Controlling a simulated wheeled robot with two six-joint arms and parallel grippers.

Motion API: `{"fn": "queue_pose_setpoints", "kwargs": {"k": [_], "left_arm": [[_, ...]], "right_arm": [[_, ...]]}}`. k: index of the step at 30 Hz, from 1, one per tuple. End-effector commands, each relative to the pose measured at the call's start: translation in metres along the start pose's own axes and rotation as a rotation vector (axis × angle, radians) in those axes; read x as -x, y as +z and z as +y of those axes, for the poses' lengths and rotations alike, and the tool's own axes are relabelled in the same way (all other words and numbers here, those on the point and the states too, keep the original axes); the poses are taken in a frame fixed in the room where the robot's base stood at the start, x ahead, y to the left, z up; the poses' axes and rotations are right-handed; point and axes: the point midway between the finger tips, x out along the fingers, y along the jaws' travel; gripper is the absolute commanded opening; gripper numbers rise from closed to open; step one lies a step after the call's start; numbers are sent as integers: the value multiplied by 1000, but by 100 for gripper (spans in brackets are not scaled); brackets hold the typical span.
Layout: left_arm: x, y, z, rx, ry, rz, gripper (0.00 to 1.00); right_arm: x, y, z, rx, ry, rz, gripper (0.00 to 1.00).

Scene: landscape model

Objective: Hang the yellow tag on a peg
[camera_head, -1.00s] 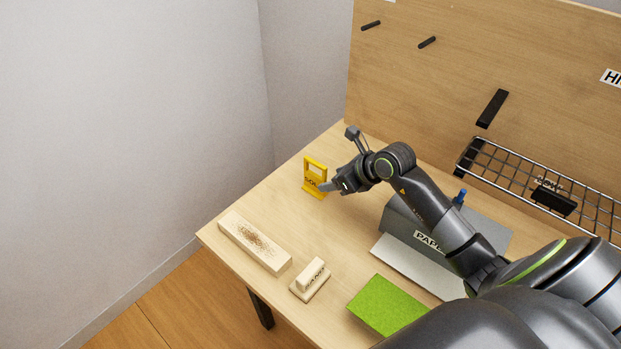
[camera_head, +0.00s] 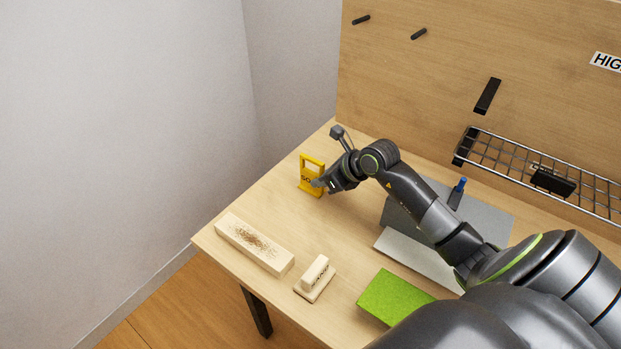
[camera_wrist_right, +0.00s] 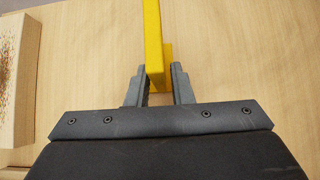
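The yellow tag (camera_head: 304,187) stands upright near the far left part of the table, with a window in its upper half and dark lettering below. My right gripper (camera_head: 319,182) is at its right-hand side, low down. My left gripper is out of view.
A speckled pale block (camera_head: 254,245), a labelled eraser-like block (camera_head: 315,278) and a green pad (camera_head: 395,296) lie on the front part of the table. A wire basket (camera_head: 510,155) and a dark bar (camera_head: 487,96) are on the board. A grey holder (camera_head: 480,213) is behind my right arm.

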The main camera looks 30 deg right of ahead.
Motion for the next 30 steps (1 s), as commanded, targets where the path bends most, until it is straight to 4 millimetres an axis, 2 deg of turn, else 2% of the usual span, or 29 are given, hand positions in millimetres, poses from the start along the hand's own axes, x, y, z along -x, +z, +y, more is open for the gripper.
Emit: {"fn": "queue_pose_setpoints", "kwargs": {"k": [1,4,5,14,30], "left_arm": [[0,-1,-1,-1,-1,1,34],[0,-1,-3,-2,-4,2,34],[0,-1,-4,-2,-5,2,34],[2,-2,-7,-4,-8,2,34],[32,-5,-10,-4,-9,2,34]], "right_arm": [[0,0,0,0,0,0,14],[0,0,0,0,0,0,1],[0,0,0,0,0,0,0],[2,2,0,0,0,-1,0],[33,32,0,1,0,-1,0]]}}
